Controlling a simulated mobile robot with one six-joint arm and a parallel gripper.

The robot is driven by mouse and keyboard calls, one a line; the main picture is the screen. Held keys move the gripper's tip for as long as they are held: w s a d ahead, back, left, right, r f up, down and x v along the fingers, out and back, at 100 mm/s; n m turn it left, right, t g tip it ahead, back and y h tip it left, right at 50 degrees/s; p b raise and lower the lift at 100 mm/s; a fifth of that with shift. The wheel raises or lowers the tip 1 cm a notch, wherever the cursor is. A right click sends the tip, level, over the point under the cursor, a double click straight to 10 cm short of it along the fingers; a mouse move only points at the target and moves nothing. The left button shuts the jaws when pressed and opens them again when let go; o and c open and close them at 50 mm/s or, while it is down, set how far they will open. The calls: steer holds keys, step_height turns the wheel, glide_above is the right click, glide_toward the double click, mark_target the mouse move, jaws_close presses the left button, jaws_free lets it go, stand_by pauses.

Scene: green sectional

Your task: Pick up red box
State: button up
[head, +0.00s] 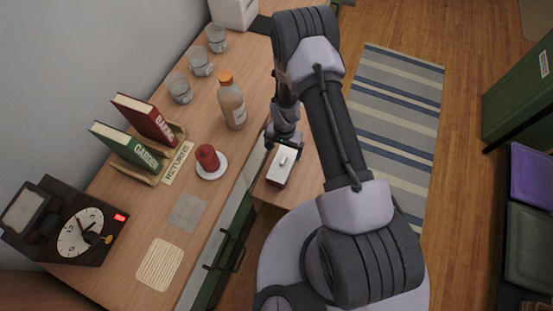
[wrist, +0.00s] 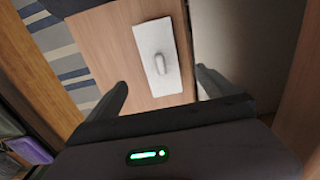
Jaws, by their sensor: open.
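A small box with a white top and a pale raised knob (head: 282,166) sits on a lower wooden surface beside the counter; a thin side of it looks dark red. In the wrist view its white top (wrist: 157,55) lies ahead, between and beyond the fingertips. My gripper (head: 284,144) is just above the far end of the box in the head view. In the wrist view my gripper (wrist: 163,80) is open, with nothing between its fingers. No other red box shows clearly.
The counter holds a red candle on a white saucer (head: 220,172), an orange-capped bottle (head: 231,105), several glasses (head: 200,65), red and green books (head: 145,120) and a dark clock (head: 78,232). A green cabinet front (head: 222,245) drops beside the lower surface. A striped rug (head: 395,130) lies right.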

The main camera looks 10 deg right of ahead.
mark_target(283, 161)
step_height(283, 161, down, 10)
steer(key=b, duration=0.3)
steer(key=shift+d+f, duration=0.1)
step_height(283, 161, down, 5)
steer(key=b, duration=0.3)
steer(key=shift+w+f, duration=0.15)
steer(key=shift+f, duration=0.05)
steer(key=shift+r, duration=0.15)
